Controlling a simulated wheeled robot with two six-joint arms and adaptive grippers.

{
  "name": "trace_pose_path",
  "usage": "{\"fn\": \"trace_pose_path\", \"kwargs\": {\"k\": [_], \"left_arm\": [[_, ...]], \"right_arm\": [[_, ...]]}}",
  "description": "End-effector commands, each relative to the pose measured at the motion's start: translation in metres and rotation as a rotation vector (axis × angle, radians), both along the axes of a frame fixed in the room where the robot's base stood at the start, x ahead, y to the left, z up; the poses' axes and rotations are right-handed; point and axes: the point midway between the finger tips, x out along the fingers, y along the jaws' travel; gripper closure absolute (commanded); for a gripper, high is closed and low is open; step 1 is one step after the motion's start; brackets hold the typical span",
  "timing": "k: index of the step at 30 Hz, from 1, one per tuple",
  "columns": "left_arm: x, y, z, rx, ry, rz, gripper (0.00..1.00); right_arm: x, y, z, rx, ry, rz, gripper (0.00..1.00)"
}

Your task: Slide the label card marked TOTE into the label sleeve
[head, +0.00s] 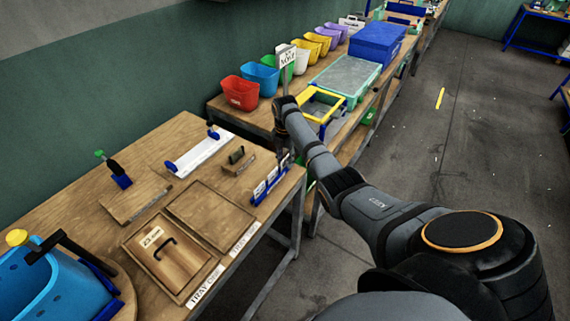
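Several small white label cards (272,174) stand in a blue rack (256,200) at the right edge of the near wooden table. Their print is too small to read, so I cannot tell which one is marked TOTE. My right gripper (285,160) points down at the far end of this rack, close to the last card. It is small and partly dark, so whether its fingers are open or closed on a card does not show. I cannot identify the label sleeve for certain. My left gripper is out of view.
The near table holds a lidded wooden tray (192,268), an empty wooden recess (210,215), a white bar with blue ends (199,152), a green-handled clamp (118,172) and a blue tub (35,285). Coloured bins (240,92) line the back bench. The floor at right is clear.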

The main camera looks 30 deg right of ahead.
Motion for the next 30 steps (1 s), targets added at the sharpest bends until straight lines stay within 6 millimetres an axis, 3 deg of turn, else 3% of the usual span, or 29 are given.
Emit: {"fn": "trace_pose_path", "kwargs": {"k": [1, 6, 20, 26, 30], "left_arm": [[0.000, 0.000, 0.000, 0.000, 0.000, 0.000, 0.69], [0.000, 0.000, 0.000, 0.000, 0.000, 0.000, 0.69], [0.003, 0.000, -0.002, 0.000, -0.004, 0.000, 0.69], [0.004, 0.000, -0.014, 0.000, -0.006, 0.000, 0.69], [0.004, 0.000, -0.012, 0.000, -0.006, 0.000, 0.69]], "right_arm": [[0.000, 0.000, 0.000, 0.000, 0.000, 0.000, 0.77], [0.000, 0.000, 0.000, 0.000, 0.000, -0.001, 1.00], [0.000, 0.000, 0.003, -0.001, 0.000, -0.001, 1.00], [0.001, -0.001, 0.025, -0.002, -0.004, -0.002, 1.00], [-0.013, 0.004, 0.047, -0.001, -0.002, 0.000, 1.00]]}}
